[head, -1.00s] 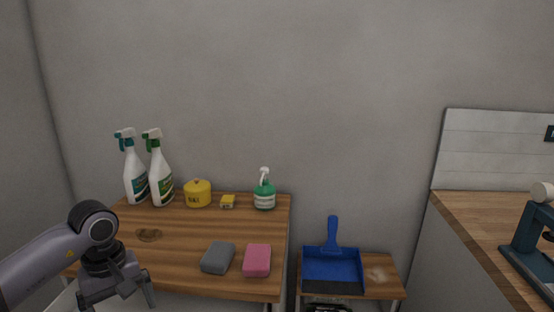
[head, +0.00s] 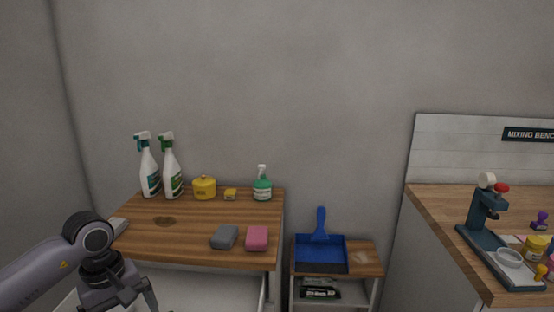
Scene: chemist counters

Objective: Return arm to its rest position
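My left arm comes in from the lower left, in front of the wooden counter (head: 205,240). My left gripper (head: 135,303) hangs at the bottom edge, pointing down, its fingers partly cut off by the frame. A gap shows between its fingers, and nothing is seen held there. My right arm and gripper are not in view.
On the left counter stand two spray bottles (head: 150,172), a yellow pot (head: 204,188), a green bottle (head: 262,189), a grey sponge (head: 224,237) and a pink sponge (head: 257,238). A blue dustpan (head: 320,252) lies on a low shelf. The mixing bench (head: 440,215) is at right.

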